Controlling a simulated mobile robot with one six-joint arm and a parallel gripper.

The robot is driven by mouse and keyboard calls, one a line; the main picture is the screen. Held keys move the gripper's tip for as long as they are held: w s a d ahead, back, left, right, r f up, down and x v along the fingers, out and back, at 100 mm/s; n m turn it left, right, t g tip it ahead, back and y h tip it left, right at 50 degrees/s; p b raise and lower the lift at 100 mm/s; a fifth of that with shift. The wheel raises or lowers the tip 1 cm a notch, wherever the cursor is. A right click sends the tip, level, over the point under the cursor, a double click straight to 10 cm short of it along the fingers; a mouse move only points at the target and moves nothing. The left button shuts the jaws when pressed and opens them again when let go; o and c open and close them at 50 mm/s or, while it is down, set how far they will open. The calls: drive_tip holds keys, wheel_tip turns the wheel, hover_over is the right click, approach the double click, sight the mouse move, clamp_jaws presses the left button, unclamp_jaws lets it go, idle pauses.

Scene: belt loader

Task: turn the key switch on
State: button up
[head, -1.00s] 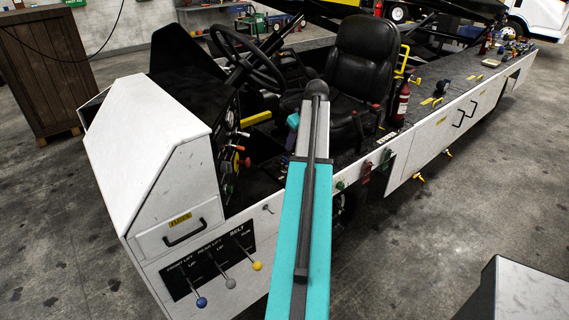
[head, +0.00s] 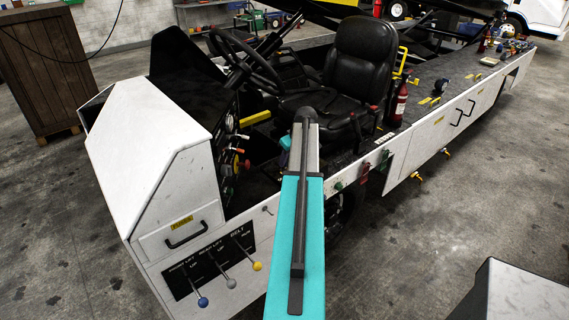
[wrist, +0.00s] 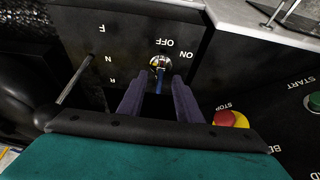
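In the wrist view, the key switch (wrist: 160,62) is a round chrome lock on a black panel, below the upside-down OFF and ON labels. My gripper (wrist: 157,84) is open, with one dark purple finger on each side of the key. A gap shows between the fingers and the key; whether either touches it is unclear. In the head view, my arm hides the gripper and the key switch is not discernible.
In the wrist view, a red stop button (wrist: 231,118) with a yellow base is close to the right finger. A lever (wrist: 80,82) by the F, N, R marks stands left, and a green start button (wrist: 314,101) far right. The head view shows a steering wheel (head: 244,62) and seat (head: 352,66).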

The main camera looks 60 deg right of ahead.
sight(285, 167)
drive_tip(key=shift+p+x, duration=0.55)
drive_tip(key=shift+x, duration=1.45)
drive_tip(key=shift+c, duration=0.5)
clamp_jaws()
